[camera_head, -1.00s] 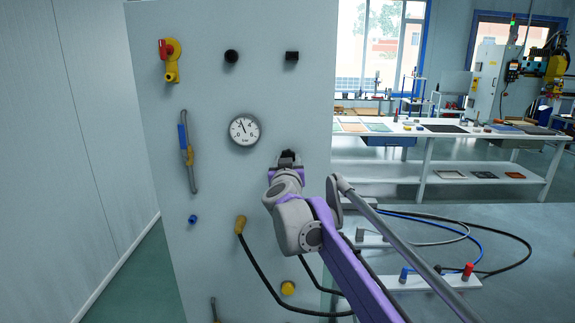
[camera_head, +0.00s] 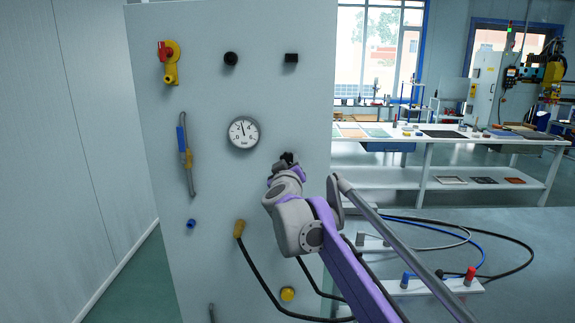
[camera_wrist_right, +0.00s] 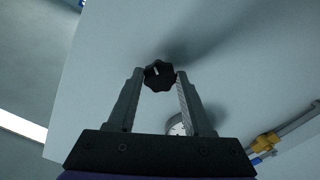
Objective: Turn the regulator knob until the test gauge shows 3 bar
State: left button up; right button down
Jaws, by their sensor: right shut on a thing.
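The regulator knob (camera_wrist_right: 160,75) is black and lobed, with a pale mark on its face. It sits between the two fingertips of my right gripper (camera_wrist_right: 155,76) in the right wrist view. My right gripper (camera_head: 287,159) is shut on it at the panel; in the head view the gripper largely hides the knob. The test gauge (camera_head: 243,132) is a round white dial on the panel, up and left of the gripper. Its needle points almost straight up, slightly left; the small numbers are hard to read. A finger partly covers the gauge (camera_wrist_right: 178,128) in the wrist view. My left gripper is not visible.
The grey panel (camera_head: 215,95) also carries a yellow valve with a red handle (camera_head: 169,60), a blue-and-yellow lever (camera_head: 186,147), two black knobs above, and a hose plug (camera_head: 239,229). A bench with hoses (camera_head: 440,285) stands at the right.

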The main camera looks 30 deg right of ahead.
jog(key=shift+c, duration=1.5)
grip_release()
jog(key=v, duration=1)
jog(key=shift+s+a, duration=0.3)
